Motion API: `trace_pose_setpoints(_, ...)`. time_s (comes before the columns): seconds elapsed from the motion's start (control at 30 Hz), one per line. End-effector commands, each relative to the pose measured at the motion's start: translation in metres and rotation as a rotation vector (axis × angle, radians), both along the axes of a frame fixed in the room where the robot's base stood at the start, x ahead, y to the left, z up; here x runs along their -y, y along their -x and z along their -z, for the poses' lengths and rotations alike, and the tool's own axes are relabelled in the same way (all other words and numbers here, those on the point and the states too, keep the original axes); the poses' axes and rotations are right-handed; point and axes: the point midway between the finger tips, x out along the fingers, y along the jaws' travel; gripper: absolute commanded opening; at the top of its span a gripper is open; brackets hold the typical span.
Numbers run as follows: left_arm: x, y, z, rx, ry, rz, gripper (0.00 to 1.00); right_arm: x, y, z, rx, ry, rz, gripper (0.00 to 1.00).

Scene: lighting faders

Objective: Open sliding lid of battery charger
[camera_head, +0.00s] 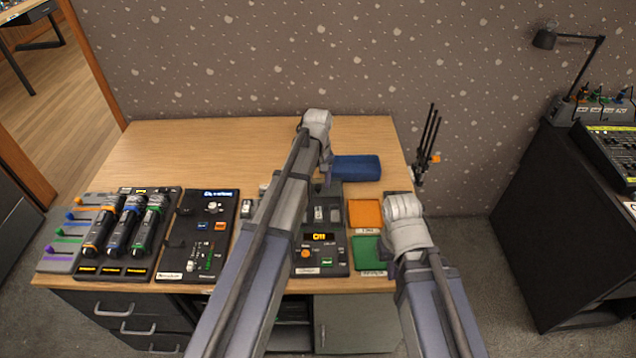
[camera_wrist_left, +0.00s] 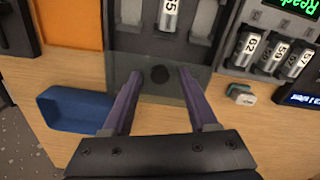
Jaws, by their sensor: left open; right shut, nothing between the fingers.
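The battery charger (camera_head: 323,258) is a dark grey box with an amber display at the table's front, partly behind my left arm. In the left wrist view its bay holds a battery marked 55 (camera_wrist_left: 168,14). A see-through lid (camera_wrist_left: 150,118) with a round dark knob (camera_wrist_left: 160,75) reaches out over the wood at the charger's end. My left gripper (camera_wrist_left: 160,84) is open, its purple fingers on either side of the knob. Whether they touch the lid cannot be told. My right gripper (camera_head: 393,268) is shut and empty beside the green pad, its fingertips mostly hidden.
A blue tray (camera_head: 357,168) lies behind the charger. An orange pad (camera_head: 365,214) and a green pad (camera_head: 368,252) lie to its right. Another battery unit (camera_wrist_left: 265,48) stands beside the charger. Microphones (camera_head: 125,224) and fader panels fill the front left. The back left tabletop is clear.

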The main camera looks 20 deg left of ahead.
Motion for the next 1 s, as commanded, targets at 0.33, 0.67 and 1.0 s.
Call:
trace_pose_setpoints(0.33, 0.000, 0.000, -0.007, 0.000, 0.000, 0.000, 0.59, 0.000, 0.000, -0.007, 0.000, 0.000, 0.000, 0.00)
trace_pose_setpoints(0.67, 0.000, 0.000, -0.044, 0.000, 0.000, 0.000, 0.59, 0.000, 0.000, -0.044, 0.000, 0.000, 0.000, 0.00)
trace_pose_setpoints(1.0, 0.000, 0.000, -0.079, 0.000, 0.000, 0.000, 0.59, 0.000, 0.000, -0.078, 0.000, 0.000, 0.000, 0.00)
